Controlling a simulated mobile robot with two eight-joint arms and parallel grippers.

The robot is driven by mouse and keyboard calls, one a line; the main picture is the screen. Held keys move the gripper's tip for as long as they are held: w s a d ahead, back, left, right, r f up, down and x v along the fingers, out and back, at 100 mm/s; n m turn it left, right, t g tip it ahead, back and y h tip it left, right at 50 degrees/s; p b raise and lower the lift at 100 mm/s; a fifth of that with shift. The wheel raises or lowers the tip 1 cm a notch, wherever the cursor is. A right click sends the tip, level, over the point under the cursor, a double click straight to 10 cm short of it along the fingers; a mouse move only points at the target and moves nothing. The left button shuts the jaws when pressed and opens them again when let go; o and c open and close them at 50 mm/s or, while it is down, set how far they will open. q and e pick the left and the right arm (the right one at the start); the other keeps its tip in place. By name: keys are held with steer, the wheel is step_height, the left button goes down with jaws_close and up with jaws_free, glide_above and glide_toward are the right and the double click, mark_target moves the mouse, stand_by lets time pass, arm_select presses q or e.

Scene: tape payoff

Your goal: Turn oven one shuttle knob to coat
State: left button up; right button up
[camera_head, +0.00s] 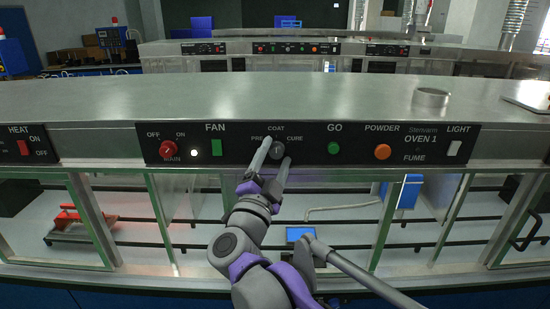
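The oven one shuttle knob (278,149) is a dark round knob on the black control panel, under the label COAT, between PRE and CURE. My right gripper (275,155) reaches up to it from below. Its two grey fingers stand apart, one at the knob's left and one at its lower right. I cannot tell whether they touch the knob. The knob's pointer is too small and partly covered to read. My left gripper is not in view.
A steel top (250,98) lies behind; glass-fronted bays lie below.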

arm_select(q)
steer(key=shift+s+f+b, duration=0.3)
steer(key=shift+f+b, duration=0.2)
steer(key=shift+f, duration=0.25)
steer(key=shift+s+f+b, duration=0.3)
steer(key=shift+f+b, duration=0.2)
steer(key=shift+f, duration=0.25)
arm_select(e)
steer(key=v, duration=1.1)
steer(key=shift+w, duration=0.2)
